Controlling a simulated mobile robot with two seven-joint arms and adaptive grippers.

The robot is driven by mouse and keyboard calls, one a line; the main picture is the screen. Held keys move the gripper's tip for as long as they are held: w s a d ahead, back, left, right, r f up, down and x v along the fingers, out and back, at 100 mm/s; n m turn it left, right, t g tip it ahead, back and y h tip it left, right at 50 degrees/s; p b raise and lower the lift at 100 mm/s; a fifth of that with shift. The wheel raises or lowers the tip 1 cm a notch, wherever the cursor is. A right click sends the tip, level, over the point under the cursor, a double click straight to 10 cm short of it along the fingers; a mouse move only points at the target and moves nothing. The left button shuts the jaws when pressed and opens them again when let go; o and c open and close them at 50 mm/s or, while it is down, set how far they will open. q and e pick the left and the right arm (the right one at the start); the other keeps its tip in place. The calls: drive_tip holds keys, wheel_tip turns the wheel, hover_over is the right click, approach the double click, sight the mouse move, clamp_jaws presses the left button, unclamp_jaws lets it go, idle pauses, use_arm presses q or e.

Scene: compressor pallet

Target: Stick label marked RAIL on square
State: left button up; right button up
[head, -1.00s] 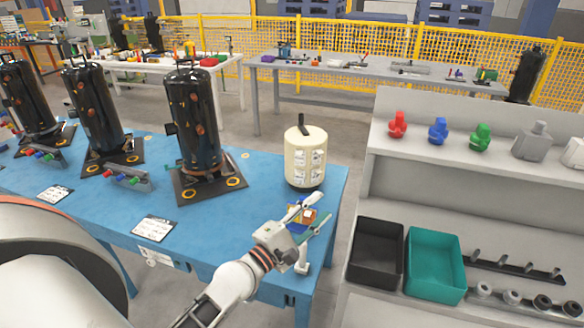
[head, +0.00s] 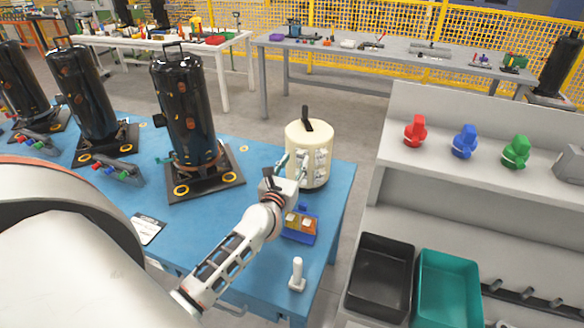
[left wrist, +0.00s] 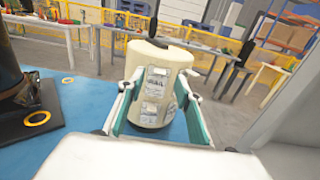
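A cream cylinder (head: 306,140) with a black handle on top stands near the right end of the blue table. White labels (head: 318,163) are on its side. In the left wrist view, the upper label (left wrist: 157,80) on the cylinder (left wrist: 150,58) appears to read RAIL; the lower label (left wrist: 150,114) is too blurred to read. My left gripper (left wrist: 157,92) is open, its two green-sided fingers spread in front of the cylinder with the labels between them. Nothing is held. I cannot make out which spot is the square. My right gripper is not in view.
Black compressors (head: 186,115) stand on dark plates along the blue table (head: 225,215). A small blue-and-orange box (head: 300,228) and a white upright piece (head: 297,275) are near my left arm. A grey shelf (head: 440,190) with black and teal bins (head: 447,290) is at right.

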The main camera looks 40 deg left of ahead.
sight(298, 156)
use_arm(q)
drive_tip(key=shift+x, duration=2)
drive_tip(key=shift+f, duration=0.1)
clamp_jaws()
